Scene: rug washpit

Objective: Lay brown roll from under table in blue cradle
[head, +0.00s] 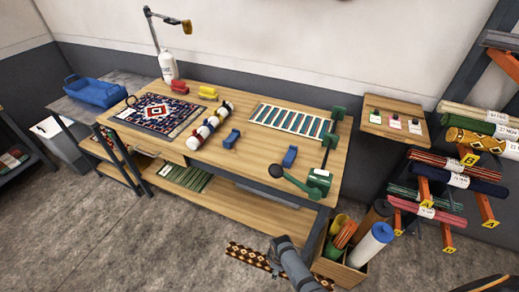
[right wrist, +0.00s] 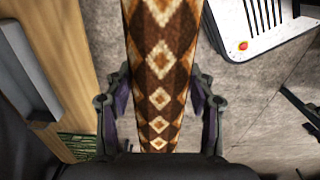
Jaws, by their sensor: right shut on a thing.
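The brown roll (head: 245,254), patterned with cream and orange diamonds, is in front of the workbench, above the floor. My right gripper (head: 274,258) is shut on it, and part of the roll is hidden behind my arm. In the right wrist view the roll (right wrist: 162,50) runs lengthwise between the two fingers of the gripper (right wrist: 160,112). Two blue cradle blocks, one left (head: 231,138) and one right (head: 290,156), stand apart on the bench top with nothing lying across them. My left gripper is not in view.
A crate of rolls (head: 340,270) stands close right of my arm. Floor (head: 130,230) at front left is clear.

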